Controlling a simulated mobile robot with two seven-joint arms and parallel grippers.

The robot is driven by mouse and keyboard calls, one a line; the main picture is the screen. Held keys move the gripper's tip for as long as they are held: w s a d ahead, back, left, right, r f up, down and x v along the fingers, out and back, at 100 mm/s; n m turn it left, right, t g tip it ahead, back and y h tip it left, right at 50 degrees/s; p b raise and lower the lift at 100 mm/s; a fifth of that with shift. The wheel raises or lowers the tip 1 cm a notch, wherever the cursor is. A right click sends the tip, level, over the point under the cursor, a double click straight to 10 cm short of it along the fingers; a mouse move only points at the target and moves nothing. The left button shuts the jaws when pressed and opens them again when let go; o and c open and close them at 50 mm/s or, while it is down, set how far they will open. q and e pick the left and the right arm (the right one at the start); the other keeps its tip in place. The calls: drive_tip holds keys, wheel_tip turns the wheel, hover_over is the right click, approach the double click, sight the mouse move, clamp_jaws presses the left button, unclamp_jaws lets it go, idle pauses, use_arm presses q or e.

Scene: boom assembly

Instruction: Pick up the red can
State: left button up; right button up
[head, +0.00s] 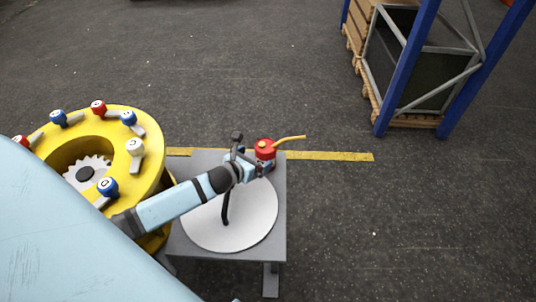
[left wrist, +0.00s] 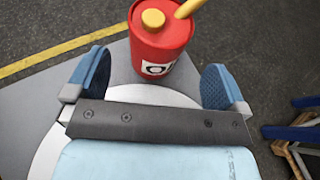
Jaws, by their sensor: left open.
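The red can (head: 265,149) has a yellow cap and a yellow spout pointing right. It stands upright at the far edge of the small grey table (head: 274,246). My left gripper (head: 257,170) is at the near side of the can in the head view. In the left wrist view, the can (left wrist: 160,45) is ahead, between and beyond the two blue finger pads of my open left gripper (left wrist: 152,80). The fingers are apart from the can, and nothing is between them. A label shows on the can's near side. My right gripper is not in view.
A light round disc (head: 253,228) lies on the table under my left arm. A yellow ring (head: 152,150) with several red, blue and white knobs stands at the left. A blue-posted rack (head: 405,75) is at the upper right. The floor at right is clear.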

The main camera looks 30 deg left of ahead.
sight(265, 150)
use_arm(q)
drive_tip(key=x, duration=0.6)
drive_tip(key=shift+w+p, duration=0.35)
drive_tip(key=shift+r, duration=0.1)
drive_tip(key=c, duration=1)
